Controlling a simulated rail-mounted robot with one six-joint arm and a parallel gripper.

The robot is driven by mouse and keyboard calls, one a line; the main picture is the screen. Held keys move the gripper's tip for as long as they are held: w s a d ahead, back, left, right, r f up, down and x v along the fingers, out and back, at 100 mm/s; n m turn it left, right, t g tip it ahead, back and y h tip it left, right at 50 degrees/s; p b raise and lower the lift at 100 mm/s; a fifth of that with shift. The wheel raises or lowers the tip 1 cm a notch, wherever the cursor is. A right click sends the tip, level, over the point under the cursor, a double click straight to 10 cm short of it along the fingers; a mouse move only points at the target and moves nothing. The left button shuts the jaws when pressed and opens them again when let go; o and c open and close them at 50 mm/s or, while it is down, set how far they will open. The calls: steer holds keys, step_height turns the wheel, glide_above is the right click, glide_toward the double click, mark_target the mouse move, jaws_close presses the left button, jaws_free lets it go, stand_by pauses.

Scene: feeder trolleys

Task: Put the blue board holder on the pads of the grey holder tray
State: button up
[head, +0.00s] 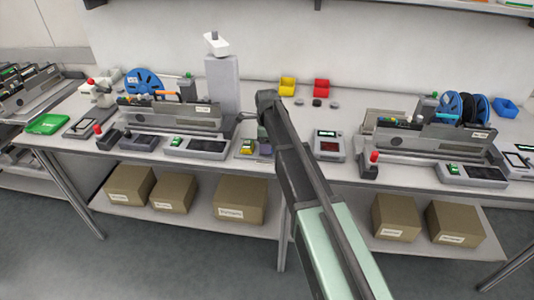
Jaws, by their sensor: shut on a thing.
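My arm reaches from the lower right up over the middle of the bench. My gripper (265,140) is at its end, low over the bench, small and partly hidden by the arm. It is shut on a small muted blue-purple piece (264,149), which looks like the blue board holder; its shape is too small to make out. A light grey tray-like piece (240,154) with a yellow item on it lies just left of the gripper. It may be the grey holder tray; its pads cannot be made out. I cannot tell whether the held piece touches anything.
A grey feeder trolley (190,118) with a blue reel (143,83) stands left of the gripper. Another trolley (430,138) stands at the right. A small device with a red screen (329,146) sits right of the arm. Yellow (288,86) and red bins (321,87) stand behind.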

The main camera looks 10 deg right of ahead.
steer(key=shift+f, duration=0.55)
steer(key=o, duration=0.9)
step_height(320, 180, up, 13)
steer(key=p, duration=1.3)
steer(key=s+n, duration=0.7)
steer(key=s, duration=0.2)
steer(key=s+n, duration=0.7)
steer(key=s, duration=0.3)
steer(key=s+n, duration=0.8)
steer(key=s, duration=0.2)
steer(key=shift+s+f, duration=0.1)
steer(key=shift+f, duration=0.25)
